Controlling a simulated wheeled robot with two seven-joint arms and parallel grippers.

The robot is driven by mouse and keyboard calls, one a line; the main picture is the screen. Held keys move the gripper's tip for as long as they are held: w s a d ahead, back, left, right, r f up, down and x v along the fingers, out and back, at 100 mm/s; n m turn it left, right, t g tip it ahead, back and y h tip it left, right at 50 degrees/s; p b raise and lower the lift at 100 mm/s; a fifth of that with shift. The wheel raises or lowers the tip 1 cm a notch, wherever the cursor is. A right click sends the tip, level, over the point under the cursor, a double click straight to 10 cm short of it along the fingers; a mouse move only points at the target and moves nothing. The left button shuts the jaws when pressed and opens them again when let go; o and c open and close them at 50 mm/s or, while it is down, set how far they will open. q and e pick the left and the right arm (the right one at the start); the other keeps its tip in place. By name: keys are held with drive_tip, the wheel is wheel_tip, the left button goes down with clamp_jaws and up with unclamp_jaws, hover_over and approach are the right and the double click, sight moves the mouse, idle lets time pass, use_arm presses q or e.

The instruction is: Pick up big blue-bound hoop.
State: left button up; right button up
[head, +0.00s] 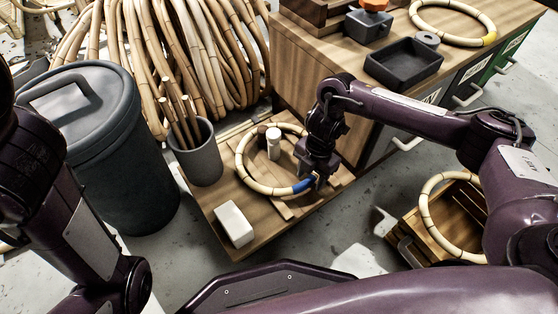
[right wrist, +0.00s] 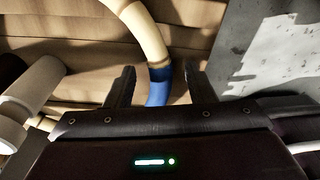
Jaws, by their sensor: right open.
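The big hoop with a blue binding (head: 242,165) lies on the low wooden table, around a white cylinder and a dark peg. My right gripper (head: 318,182) is at the hoop's right front side, at its blue-bound part. In the right wrist view the blue binding (right wrist: 158,84) lies between the two open fingers (right wrist: 158,88), with gaps on both sides. The pale rattan of the hoop runs on upward from there. My left arm shows at the left of the head view, but its gripper is out of view.
A white block (head: 234,225) and a grey pot of rattan sticks (head: 199,156) stand on the low table (head: 262,242). A lidded bin (head: 110,150) is at left. A yellow-bound hoop (head: 425,8) lies on the workbench near a black tray (head: 403,66). Another hoop (head: 428,222) leans in a wooden crate (head: 462,205).

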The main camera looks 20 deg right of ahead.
drive_tip(key=c, duration=1.1)
clamp_jaws()
drive_tip(key=shift+r, duration=0.15)
